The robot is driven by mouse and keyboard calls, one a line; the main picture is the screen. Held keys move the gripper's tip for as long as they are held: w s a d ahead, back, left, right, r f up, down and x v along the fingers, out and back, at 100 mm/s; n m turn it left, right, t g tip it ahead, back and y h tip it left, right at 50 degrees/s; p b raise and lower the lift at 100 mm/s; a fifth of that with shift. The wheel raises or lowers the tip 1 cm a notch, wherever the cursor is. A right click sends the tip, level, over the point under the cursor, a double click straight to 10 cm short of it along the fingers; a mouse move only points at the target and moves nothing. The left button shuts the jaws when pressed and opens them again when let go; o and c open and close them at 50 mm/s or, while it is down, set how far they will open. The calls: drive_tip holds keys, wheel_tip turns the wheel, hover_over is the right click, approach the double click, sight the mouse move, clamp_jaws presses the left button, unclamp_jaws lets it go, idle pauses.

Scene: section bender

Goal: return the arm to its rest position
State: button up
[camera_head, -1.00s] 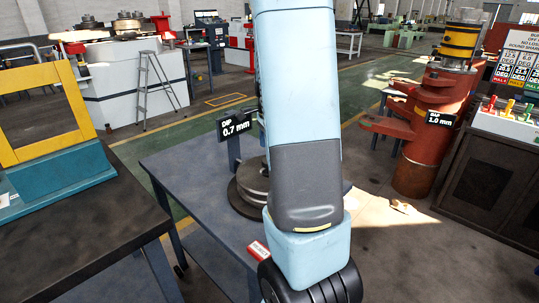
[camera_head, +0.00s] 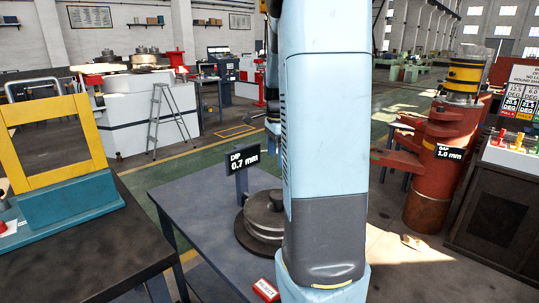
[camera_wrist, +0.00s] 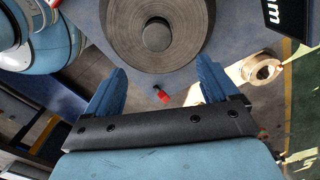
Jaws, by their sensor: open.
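My arm (camera_head: 325,140) stands upright through the middle of the head view and hides part of the table behind it. My gripper (camera_wrist: 161,68) shows in the wrist view with its two blue fingers spread apart and nothing between them. A round grey metal disc stack (camera_wrist: 157,30) with a central knob lies beyond the fingers, apart from them. The same disc stack (camera_head: 262,222) sits on the blue-grey table (camera_head: 190,198), left of my arm in the head view. A dark part shows at my arm's upper left edge; I cannot tell whether it is the gripper.
A "DIP 0.7 mm" sign (camera_head: 243,158) and a red label block (camera_head: 265,290) are on the table. A yellow frame on a teal base (camera_head: 70,202) stands left. A red machine (camera_head: 430,165) and a lever console (camera_head: 505,200) stand right.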

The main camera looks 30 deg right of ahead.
drive_tip(key=s+a+r+n+t, duration=0.2)
drive_tip(key=s+a+r+n, duration=0.2)
drive_tip(key=s+a+n, duration=0.6)
drive_tip(key=s+a+r+n+t, duration=0.3)
drive_tip(key=s+a+n, duration=0.6)
drive_tip(key=a, duration=0.3)
drive_tip(key=shift+s+a+r+n+t, duration=0.15)
drive_tip(key=shift+s+r+n+t, duration=0.2)
drive_tip(key=shift+r+n, duration=0.4)
drive_tip(key=shift+f, duration=0.1)
